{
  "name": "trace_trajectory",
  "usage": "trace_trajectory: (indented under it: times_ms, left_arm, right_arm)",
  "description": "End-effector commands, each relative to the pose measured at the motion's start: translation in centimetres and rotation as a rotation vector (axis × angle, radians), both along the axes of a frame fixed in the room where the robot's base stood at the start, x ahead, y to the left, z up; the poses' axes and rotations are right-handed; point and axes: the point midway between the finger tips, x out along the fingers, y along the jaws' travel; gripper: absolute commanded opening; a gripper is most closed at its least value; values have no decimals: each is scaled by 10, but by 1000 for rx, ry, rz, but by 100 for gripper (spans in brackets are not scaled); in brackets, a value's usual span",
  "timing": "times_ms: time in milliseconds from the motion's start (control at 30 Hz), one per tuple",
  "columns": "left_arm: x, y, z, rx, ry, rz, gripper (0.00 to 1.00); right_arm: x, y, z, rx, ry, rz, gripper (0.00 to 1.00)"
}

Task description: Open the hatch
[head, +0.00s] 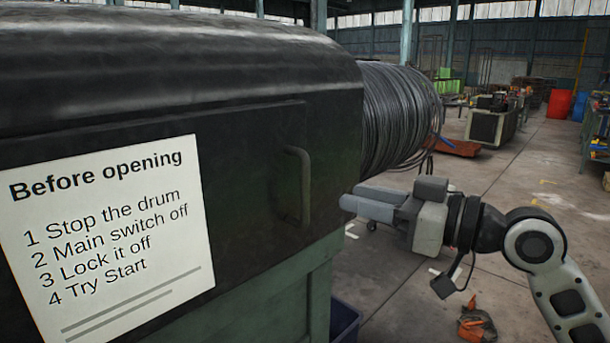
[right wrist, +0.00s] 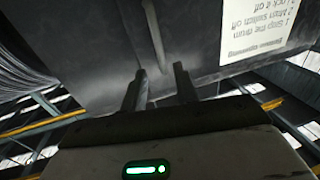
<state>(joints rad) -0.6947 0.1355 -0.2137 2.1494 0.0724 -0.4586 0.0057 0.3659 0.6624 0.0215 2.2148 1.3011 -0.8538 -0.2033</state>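The hatch (head: 250,155) is a dark panel in the side of the black machine housing, and it looks closed in the head view. Its upright bar handle (head: 305,187) is near the panel's right edge. My right gripper (head: 350,198) is just right of the housing, pointing left towards the handle, apart from it. In the right wrist view its two fingers (right wrist: 160,72) are spread with nothing held. The handle (right wrist: 155,35) shows there just beyond the gap between the fingertips; whether it reaches between them I cannot tell. My left gripper is not in view.
A white "Before opening" sign (head: 110,235) is on the housing, left of the handle. A coil of dark wire (head: 400,115) sticks out at the housing's right end. A dark blue bin (head: 345,322) stands below. An orange item (head: 477,322) lies on the floor.

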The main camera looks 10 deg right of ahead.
Motion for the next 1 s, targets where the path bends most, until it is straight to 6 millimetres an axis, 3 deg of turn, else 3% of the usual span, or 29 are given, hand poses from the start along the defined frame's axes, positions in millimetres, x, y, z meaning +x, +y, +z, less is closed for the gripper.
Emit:
trace_trajectory:
  times_ms: [200, 400, 600, 900, 1000]
  left_arm:
    - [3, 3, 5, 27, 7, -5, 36]
    - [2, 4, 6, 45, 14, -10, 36]
    - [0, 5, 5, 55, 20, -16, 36]
    - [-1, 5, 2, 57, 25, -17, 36]
    - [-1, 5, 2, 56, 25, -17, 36]
  right_arm:
    - [35, 35, 4, 6, 1, 2, 30]
    - [59, 58, 2, 4, 1, 0, 30]
    - [70, 69, 0, 2, 1, -2, 30]
    - [71, 70, -1, 1, 1, -2, 30]
    - [71, 70, -1, 1, 1, -2, 5]
